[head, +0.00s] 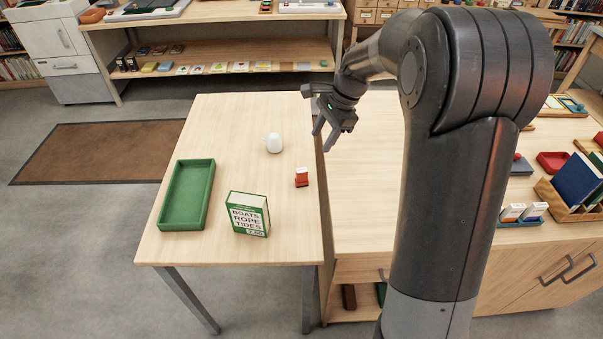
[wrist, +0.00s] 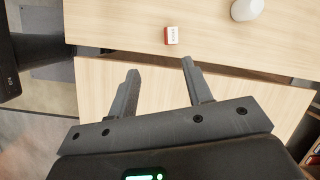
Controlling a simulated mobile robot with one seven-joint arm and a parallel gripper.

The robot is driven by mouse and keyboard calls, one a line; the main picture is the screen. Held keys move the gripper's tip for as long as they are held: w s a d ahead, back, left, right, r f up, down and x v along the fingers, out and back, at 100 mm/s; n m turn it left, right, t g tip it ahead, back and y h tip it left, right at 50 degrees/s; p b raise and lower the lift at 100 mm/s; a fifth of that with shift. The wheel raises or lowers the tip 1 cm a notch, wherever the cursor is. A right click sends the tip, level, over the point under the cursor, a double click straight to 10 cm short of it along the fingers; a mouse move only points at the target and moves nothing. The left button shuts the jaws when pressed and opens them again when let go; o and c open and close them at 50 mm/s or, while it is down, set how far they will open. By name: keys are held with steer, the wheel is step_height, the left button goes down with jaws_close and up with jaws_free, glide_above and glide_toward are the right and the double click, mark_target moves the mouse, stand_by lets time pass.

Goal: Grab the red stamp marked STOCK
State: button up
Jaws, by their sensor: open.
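A small red stamp with a white label (head: 301,177) stands on the light wooden table near its right edge in the head view. It also shows in the wrist view (wrist: 172,35), beyond my fingertips; its lettering is too small to read surely.
On the table (head: 225,110) stand a white rounded object (head: 274,143), a green tray (head: 165,210) and a green-and-white box (head: 248,214) reading BOATS ROPE TIDES. A second wooden surface (head: 360,200) adjoins on the right. The table's back left is clear.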

steer(key=m, duration=0.2)
glide_toward(302, 170)
steer(key=w+r, duration=0.1)
steer(key=shift+g+y, duration=0.4)
steer(key=shift+g, duration=0.1)
steer(key=x, duration=0.6)
steer(key=shift+w+d+f, duration=0.25)
steer(key=shift+w+d, duration=0.1)
steer(key=x, duration=0.5)
steer(key=shift+s+f, duration=0.1)
steer(key=shift+s, duration=0.25)
steer(key=shift+d, duration=0.1)
jaws_close()
